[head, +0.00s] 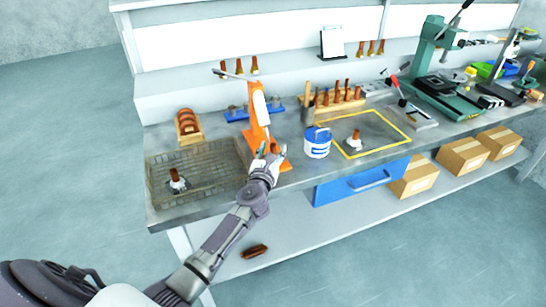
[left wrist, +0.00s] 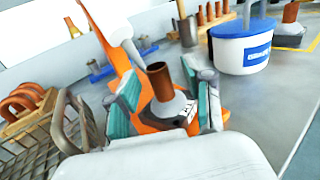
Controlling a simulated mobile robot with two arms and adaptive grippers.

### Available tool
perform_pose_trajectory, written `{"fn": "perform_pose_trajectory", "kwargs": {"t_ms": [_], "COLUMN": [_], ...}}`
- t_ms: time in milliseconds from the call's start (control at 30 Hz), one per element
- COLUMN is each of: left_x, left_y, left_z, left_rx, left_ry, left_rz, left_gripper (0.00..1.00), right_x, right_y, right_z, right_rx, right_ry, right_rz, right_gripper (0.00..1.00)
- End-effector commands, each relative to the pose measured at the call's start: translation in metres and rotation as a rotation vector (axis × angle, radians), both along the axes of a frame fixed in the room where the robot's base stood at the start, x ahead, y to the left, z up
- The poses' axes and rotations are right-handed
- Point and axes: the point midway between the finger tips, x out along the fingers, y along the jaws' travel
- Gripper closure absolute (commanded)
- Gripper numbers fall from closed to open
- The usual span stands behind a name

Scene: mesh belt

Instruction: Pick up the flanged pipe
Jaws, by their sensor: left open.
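A flanged pipe, a copper tube (left wrist: 158,80) on a grey flange (left wrist: 170,108), stands on the base of the orange press (head: 258,125). In the head view its tube shows only partly behind my left gripper (head: 266,156). In the left wrist view my left gripper (left wrist: 164,100) is open, with its teal-padded fingers on either side of the pipe; I cannot tell whether they touch it. A second flanged pipe (head: 176,182) stands in the wire mesh basket (head: 215,190). A third (head: 355,143) stands inside the yellow outline on the bench. My right gripper is not in view.
A blue-and-white tub (head: 317,143) stands right of the press. A wooden holder with copper rings (head: 188,122) is behind the basket. A rack of copper tubes (head: 335,98) stands at the back. A brown piece (head: 255,251) lies on the lower shelf.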

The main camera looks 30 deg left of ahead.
Motion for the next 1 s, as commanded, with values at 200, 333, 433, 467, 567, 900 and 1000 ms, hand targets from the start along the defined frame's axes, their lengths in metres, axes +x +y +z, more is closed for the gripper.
{"fn": "perform_pose_trajectory", "kwargs": {"t_ms": [200, 333, 433, 467, 567, 900, 1000], "left_x": [0.0, 0.0, -0.001, -0.001, -0.001, 0.0, 0.0], "left_y": [0.0, 0.0, 0.0, 0.0, 0.0, 0.0, 0.0], "left_z": [0.0, 0.0, 0.0, 0.0, 0.0, 0.006, 0.014], "left_rx": [0.0, 0.0, 0.0, 0.0, 0.0, 0.0, 0.001], "left_ry": [0.0, 0.0, 0.0, 0.0, 0.0, -0.004, -0.005], "left_rz": [0.0, 0.0, 0.0, 0.0, 0.0, 0.0, -0.001], "left_gripper": [0.7, 0.92, 1.0, 1.0, 1.0, 1.0, 1.0], "right_x": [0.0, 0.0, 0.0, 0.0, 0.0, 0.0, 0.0], "right_y": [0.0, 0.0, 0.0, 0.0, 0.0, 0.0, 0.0], "right_z": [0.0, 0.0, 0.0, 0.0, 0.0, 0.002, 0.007], "right_rx": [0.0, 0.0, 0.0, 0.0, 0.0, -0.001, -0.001], "right_ry": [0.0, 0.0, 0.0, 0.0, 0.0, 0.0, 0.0], "right_rz": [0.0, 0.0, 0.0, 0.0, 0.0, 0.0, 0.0], "right_gripper": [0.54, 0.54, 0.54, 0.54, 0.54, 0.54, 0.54]}}
